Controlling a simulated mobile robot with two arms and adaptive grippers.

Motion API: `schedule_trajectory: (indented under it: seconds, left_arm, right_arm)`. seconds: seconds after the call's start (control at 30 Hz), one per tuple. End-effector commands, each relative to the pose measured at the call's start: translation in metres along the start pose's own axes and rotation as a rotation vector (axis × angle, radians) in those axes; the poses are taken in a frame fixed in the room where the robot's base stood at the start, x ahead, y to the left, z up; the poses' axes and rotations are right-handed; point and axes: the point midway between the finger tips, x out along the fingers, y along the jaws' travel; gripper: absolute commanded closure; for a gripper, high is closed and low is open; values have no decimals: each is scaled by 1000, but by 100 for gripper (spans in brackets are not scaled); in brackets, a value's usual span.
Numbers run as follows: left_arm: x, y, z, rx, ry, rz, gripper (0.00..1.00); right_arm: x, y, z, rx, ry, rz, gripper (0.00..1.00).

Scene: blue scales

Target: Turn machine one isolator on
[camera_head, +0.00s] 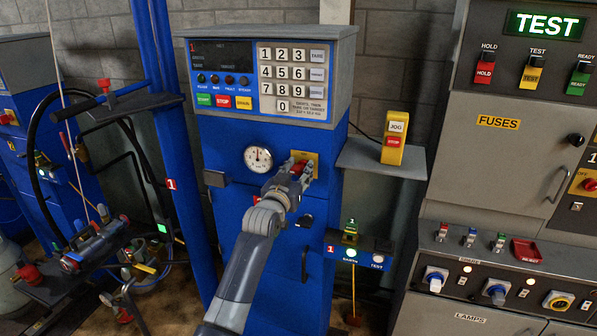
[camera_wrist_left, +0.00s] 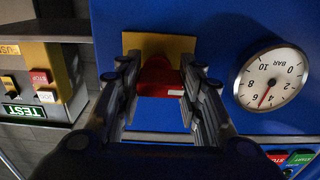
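The isolator is a red handle (camera_head: 297,168) on a yellow plate (camera_head: 313,157), on the blue front of machine one, right of the round pressure gauge (camera_head: 258,159). My left gripper (camera_head: 290,172) reaches up to it from below. In the left wrist view, the red handle (camera_wrist_left: 160,78) lies between the two fingers, which sit close against both its sides. The yellow plate shows behind the fingertips. The fingers partly cover the handle in the head view. The panel display (camera_head: 221,55) above is dark with small red text. My right gripper is not in view.
A grey shelf (camera_head: 365,160) with a yellow jog/stop box (camera_head: 394,138) juts out to the right. A small lamp panel (camera_head: 362,254) with a lit green lamp is below. A grey fuse and test cabinet (camera_head: 500,165) stands at right; a blue post (camera_head: 172,165) stands at left.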

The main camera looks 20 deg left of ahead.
Motion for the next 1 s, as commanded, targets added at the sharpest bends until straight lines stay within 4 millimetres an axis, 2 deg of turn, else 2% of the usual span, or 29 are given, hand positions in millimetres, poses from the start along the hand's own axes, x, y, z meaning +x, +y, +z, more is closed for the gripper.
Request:
schedule_trajectory:
  seconds: [0.27, 0.47, 1.0]
  left_arm:
    - [0, 0, 0, 20, 0, 0, 89]
    - [0, 0, -1, 102, 0, 0, 89]
    - [0, 0, -3, 580, 0, 0, 89]
  right_arm:
    - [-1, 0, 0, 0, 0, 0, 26]
    - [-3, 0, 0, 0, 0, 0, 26]
    - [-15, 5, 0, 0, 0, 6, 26]
